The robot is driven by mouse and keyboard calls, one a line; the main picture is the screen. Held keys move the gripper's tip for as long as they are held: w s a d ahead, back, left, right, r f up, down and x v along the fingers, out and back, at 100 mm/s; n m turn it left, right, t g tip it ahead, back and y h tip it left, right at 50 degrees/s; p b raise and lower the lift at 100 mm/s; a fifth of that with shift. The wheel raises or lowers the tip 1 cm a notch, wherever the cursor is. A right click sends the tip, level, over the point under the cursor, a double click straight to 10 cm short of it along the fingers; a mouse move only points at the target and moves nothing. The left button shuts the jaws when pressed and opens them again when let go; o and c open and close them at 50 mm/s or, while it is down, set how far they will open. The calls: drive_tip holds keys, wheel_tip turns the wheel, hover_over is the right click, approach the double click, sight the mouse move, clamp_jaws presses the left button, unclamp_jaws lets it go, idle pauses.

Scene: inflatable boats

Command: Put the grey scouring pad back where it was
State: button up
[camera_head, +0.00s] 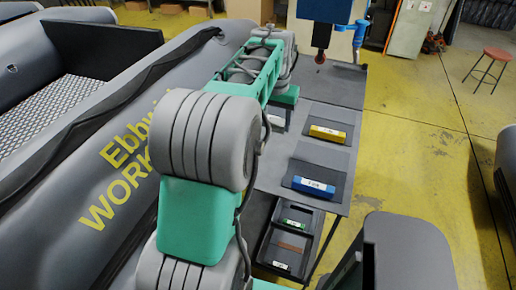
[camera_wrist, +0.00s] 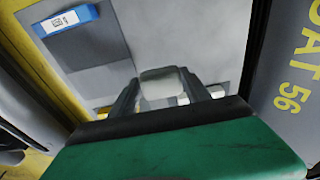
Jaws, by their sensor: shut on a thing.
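My gripper (camera_wrist: 165,90) shows in the wrist view with its two dark fingers on either side of a small pale grey block, which I take to be the grey scouring pad (camera_wrist: 162,82). The fingers are shut on it, and it is held over the grey bench top (camera_wrist: 105,80). In the head view my own arm hides the gripper and the pad. Whether the pad touches the bench cannot be told.
On the bench (camera_head: 270,172) lie a blue labelled block (camera_head: 314,186) and a yellow labelled block (camera_head: 327,133), each on a darker panel. A black tray (camera_head: 313,222) holding several small items sits at the near end. A grey inflatable boat (camera_head: 100,130) lines the left side.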

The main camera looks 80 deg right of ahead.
drive_tip(key=w+a+f, duration=0.2)
drive_tip(key=f, duration=0.1)
drive_tip(key=w+a+f, duration=0.1)
drive_tip(key=w+f, duration=0.1)
drive_tip(key=shift+f, duration=0.25)
wheel_tip(320, 180, down, 3)
drive_tip(key=shift+w+a+p, duration=0.1)
drive_tip(key=shift+a+p, duration=0.05)
drive_tip(key=shift+p, duration=0.25)
drive_tip(key=shift+f, duration=0.3)
drive_tip(key=shift+f, duration=0.1)
drive_tip(key=o, duration=1.5)
drive_tip(key=shift+c, duration=0.2)
